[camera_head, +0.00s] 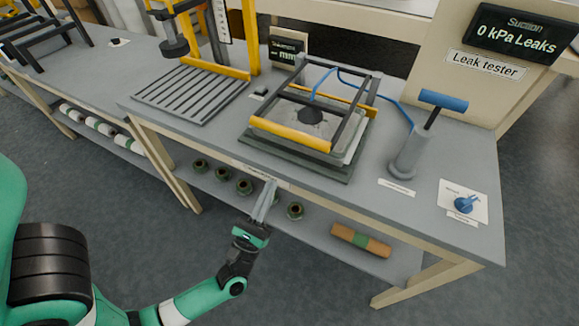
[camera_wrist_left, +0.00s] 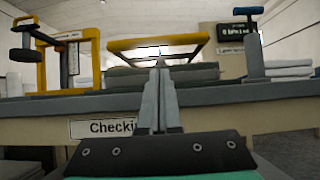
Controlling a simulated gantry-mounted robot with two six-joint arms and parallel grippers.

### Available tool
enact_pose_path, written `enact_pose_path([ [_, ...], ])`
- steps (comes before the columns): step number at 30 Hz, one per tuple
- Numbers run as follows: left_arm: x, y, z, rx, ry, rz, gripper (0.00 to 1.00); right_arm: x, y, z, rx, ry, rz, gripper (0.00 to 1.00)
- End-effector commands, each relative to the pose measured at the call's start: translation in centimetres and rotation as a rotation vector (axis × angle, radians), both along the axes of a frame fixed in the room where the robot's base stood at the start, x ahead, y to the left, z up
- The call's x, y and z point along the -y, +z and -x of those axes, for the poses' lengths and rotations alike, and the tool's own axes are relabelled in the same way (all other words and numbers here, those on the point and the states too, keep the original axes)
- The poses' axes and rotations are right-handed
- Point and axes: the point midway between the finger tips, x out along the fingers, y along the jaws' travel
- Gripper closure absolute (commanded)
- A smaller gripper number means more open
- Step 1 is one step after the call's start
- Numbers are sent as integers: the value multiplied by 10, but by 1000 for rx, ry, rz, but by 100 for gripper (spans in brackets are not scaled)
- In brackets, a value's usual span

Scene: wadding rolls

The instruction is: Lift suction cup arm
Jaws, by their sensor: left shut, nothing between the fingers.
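The leak tester's frame has a yellow front bar (camera_head: 290,134) and dark side bars, and lies over a pad with a dark round disc (camera_head: 310,116), likely the suction cup, on a dark base (camera_head: 295,158). In the left wrist view the yellow frame (camera_wrist_left: 160,42) stands ahead, above the stacked grey base (camera_wrist_left: 125,78). My left gripper (camera_head: 268,186) is shut and empty, in front of the table's front edge, below and apart from the frame. Its closed fingers (camera_wrist_left: 159,68) point at the frame in the wrist view. My right gripper is not in view.
A grey pump with a blue handle (camera_head: 443,100) and a blue knob (camera_head: 464,204) stand to the right. A yellow press frame (camera_head: 249,40) and slatted plate (camera_head: 190,92) are left. The display (camera_head: 515,37) reads 0 kPa Leaks.

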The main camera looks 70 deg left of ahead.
Motion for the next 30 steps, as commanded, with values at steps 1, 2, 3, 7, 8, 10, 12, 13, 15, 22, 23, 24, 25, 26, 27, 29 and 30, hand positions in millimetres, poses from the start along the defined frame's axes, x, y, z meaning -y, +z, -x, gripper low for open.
enact_pose_path([
  [1,-1,-4,1,1,4,-1,100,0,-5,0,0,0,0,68],
  [2,-1,-4,0,1,5,-1,100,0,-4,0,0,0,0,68],
  [3,-2,-3,0,1,5,-1,100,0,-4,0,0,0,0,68],
  [7,-1,-1,0,2,5,-2,100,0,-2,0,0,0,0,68],
  [8,-1,-1,0,2,4,-3,100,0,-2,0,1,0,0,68],
  [10,-1,-1,0,2,4,-3,100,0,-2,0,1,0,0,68],
  [12,-2,0,-1,3,5,-3,100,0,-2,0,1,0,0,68],
  [13,-3,1,-2,3,5,-3,100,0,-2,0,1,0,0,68],
  [15,-6,4,-6,4,5,-3,100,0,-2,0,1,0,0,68],
  [22,-28,28,-31,8,7,-5,100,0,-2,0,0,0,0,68],
  [23,-31,31,-35,7,7,-4,100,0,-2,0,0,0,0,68],
  [24,-35,36,-40,7,6,-4,100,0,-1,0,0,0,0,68],
  [25,-38,39,-43,7,7,-4,100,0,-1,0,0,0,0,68],
  [26,-41,42,-47,6,6,-5,100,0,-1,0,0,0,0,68],
  [27,-44,45,-51,6,5,-5,100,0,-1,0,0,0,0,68],
  [29,-48,49,-56,6,6,-4,100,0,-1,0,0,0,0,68],
  [30,-50,51,-59,4,5,-3,100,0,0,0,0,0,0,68],
])
